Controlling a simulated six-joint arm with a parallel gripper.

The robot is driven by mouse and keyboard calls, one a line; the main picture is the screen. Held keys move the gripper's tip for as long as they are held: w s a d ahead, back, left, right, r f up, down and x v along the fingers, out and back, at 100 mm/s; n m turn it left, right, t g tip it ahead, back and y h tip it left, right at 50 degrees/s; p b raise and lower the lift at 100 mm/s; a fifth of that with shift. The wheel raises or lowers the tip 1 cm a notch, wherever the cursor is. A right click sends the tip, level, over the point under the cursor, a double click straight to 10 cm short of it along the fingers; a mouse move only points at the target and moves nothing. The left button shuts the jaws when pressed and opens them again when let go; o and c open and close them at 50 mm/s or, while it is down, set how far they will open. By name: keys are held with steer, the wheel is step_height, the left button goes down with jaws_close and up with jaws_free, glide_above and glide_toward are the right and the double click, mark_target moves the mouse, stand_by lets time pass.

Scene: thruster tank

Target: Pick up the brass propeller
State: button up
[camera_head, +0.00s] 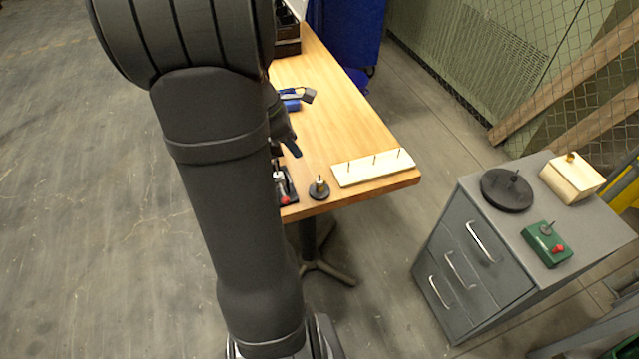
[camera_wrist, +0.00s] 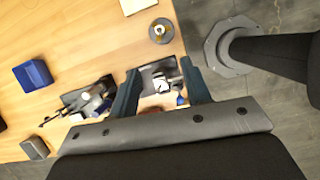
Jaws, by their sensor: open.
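I cannot make out a brass propeller for certain. A small brass-coloured piece shows on the round dark stand (camera_wrist: 161,31) in the wrist view; in the head view this stand (camera_head: 319,190) is at the table's near end, with a peg. Another small brass-coloured piece (camera_head: 570,157) sits on the pale wooden block on the cabinet. My gripper (camera_wrist: 160,69) is open, pointing down over the table. In the wrist view a dark-plated fixture (camera_wrist: 158,76) with a silver part shows between its fingers; no grip on it is visible. The round stand lies just beyond the fingertips. My arm hides part of the table in the head view.
A white board with three pegs (camera_head: 373,168) lies at the table's end. A blue bin (camera_wrist: 33,75) and another dark fixture (camera_wrist: 88,97) are left. The grey cabinet (camera_head: 478,232) bears a black disc (camera_head: 507,190) and a green box (camera_head: 546,244). A floor gap separates it from the table.

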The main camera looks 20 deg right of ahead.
steer(key=n, duration=0.1)
glide_toward(318, 180)
steer(key=x, duration=0.8)
steer(key=shift+s+d+f, duration=0.2)
steer(key=shift+f, duration=0.15)
jaws_close()
